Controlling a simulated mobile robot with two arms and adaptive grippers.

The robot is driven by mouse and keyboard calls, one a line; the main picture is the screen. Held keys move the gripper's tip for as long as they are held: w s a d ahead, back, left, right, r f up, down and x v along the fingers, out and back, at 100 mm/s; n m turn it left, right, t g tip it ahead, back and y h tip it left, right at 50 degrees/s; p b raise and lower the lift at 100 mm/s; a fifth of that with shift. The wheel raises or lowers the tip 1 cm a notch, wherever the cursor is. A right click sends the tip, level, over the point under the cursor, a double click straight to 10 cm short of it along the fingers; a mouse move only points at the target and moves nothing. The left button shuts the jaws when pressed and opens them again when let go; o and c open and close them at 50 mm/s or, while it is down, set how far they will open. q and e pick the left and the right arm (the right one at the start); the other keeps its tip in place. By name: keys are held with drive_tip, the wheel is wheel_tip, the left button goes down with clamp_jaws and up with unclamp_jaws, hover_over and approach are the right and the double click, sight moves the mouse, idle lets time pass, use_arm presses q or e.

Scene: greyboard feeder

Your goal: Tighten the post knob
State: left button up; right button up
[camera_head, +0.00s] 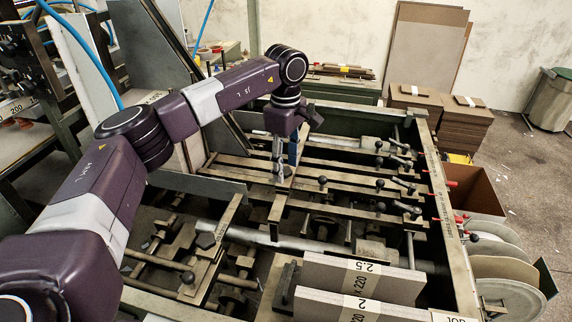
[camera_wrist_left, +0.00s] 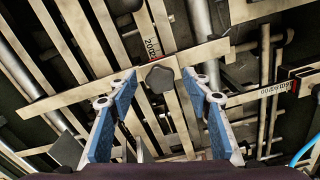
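My left gripper (camera_head: 284,162) points down over the crossbars of the feeder frame (camera_head: 447,225). In the left wrist view its two blue-padded fingers (camera_wrist_left: 159,80) are open and wide apart, with nothing held. A dark, five-sided knob (camera_wrist_left: 160,77) lies on a pale flat bar between and just beyond the fingertips. The fingers appear clear of it on both sides. In the head view this knob cannot be made out behind the gripper. My right gripper is not in view.
Greyboard stacks marked 220 (camera_head: 345,276) stand at the front of the frame. Ball-ended levers (camera_head: 400,160) line its right side. Rods and bars surround the gripper closely. A ruler strip (camera_wrist_left: 151,38) lies beyond the knob.

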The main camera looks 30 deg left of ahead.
sight(286, 170)
use_arm(q)
wheel_tip(286, 170, up, 12)
idle(0.6)
drive_tip(key=shift+f, duration=0.1)
idle(0.4)
